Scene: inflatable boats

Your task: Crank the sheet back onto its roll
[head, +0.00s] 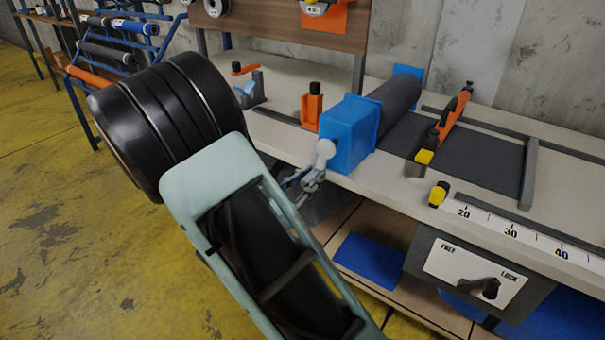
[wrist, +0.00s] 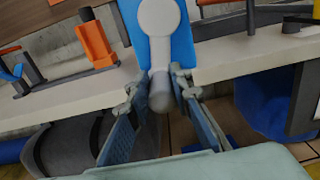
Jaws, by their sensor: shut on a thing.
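The crank (head: 325,149) is light grey, with a round hub on the front of a blue end bracket (head: 349,132). In the wrist view the crank (wrist: 160,18) hangs straight down, its rounded handle at the bottom. My gripper (head: 304,181) is at that handle; in the wrist view my gripper (wrist: 160,93) has a finger on each side of it, shut on it. The dark roll (head: 397,96) lies behind the bracket. The dark grey sheet (head: 480,162) lies flat on the bench, running right from the roll.
A numbered scale (head: 512,232) runs along the bench front. Below it is a FREE/LOCK lever (head: 487,288), its handle pointing left. An orange block (head: 312,108) stands left of the bracket. Open floor lies left.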

